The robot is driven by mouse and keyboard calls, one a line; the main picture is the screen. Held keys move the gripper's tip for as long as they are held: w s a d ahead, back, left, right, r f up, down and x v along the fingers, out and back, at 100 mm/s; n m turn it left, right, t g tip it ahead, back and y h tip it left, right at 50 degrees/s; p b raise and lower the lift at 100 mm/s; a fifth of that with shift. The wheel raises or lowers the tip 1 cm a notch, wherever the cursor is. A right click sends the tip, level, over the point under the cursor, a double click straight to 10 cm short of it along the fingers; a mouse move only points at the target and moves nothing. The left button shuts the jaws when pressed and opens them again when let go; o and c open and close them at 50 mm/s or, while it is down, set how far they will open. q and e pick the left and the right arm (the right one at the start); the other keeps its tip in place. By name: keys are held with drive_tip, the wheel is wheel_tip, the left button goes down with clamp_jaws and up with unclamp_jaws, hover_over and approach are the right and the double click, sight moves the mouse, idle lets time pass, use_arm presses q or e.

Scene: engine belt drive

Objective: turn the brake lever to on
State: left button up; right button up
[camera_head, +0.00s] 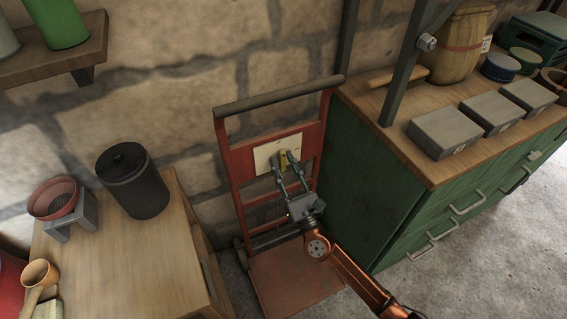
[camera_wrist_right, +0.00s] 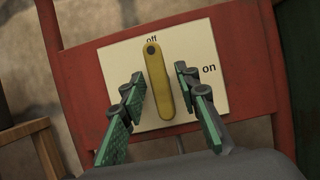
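The brake lever is a yellow bar (camera_wrist_right: 159,85) on a cream plate (camera_wrist_right: 120,58) marked "off" at the top and "on" at the right. In the right wrist view the lever stands nearly upright, its pivot end by "off". The plate (camera_head: 264,158) is fixed to a red hand-truck frame (camera_head: 244,170) in the head view. My right gripper (camera_wrist_right: 160,88) is open, with one green-padded finger on each side of the lever and gaps between. In the head view the right gripper (camera_head: 287,168) reaches the plate from below. My left gripper is not in view.
A green cabinet (camera_head: 360,165) with a wooden top stands close at the right. A wooden table (camera_head: 120,255) with a dark canister (camera_head: 133,182) stands at the left. A stone wall is behind the hand truck.

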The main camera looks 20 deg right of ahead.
clamp_jaws()
